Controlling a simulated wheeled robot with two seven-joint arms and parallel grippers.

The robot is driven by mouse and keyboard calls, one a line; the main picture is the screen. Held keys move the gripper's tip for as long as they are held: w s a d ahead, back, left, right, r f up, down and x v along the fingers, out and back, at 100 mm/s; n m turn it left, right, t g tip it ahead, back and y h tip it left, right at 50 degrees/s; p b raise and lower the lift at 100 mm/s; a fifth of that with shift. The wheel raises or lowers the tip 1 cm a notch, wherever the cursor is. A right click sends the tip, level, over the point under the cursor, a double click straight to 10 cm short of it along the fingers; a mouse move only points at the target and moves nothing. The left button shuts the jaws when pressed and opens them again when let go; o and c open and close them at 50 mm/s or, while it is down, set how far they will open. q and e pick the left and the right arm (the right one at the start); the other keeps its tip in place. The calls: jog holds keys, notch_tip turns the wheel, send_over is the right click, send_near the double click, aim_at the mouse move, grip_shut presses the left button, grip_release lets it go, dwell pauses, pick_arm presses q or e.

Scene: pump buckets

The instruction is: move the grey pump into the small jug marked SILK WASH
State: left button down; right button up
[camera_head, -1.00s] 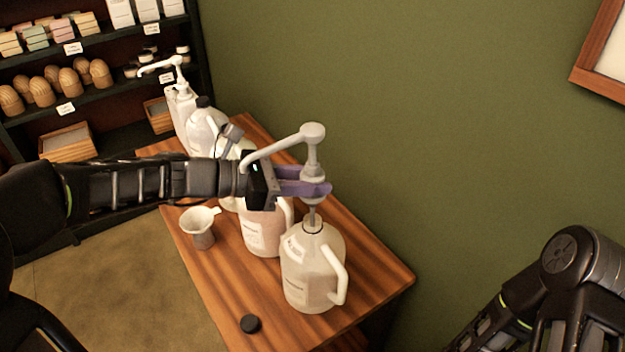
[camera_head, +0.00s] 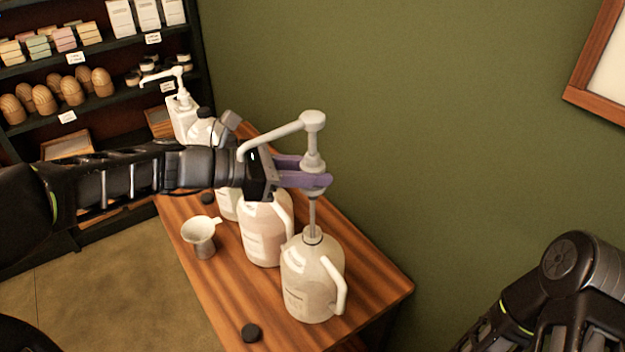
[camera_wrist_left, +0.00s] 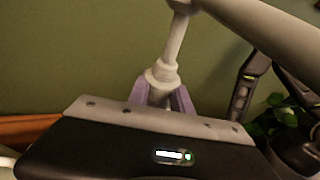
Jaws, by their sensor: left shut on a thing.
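The grey pump (camera_head: 312,122) is upright, its spout pointing left. My left gripper (camera_head: 312,171) is shut on its collar; its purple fingers also show around the collar in the left wrist view (camera_wrist_left: 162,97). The pump's thin tube runs down into the open neck of the nearest jug (camera_head: 310,285), and the collar is well above that neck. The tube's lower end is hidden. Behind stand a pinkish jug (camera_head: 263,240) and a pale jug (camera_head: 228,206), partly hidden by my left gripper. I cannot read which label says SILK WASH. My right gripper is out of view.
A white funnel (camera_head: 201,232) and a black cap (camera_head: 251,332) are on the wooden table (camera_head: 215,285); another dark cap (camera_head: 207,198) lies farther back. A black-capped jug (camera_head: 203,131) and a white pump bottle (camera_head: 182,118) stand at the far end. The wall is at right.

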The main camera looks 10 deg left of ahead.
aim_at(301, 118)
pick_arm(q)
jog(key=shift+r, duration=0.9)
jog(key=shift+r, duration=0.1)
jog(key=shift+r, duration=3.4)
jog(key=shift+r, duration=1)
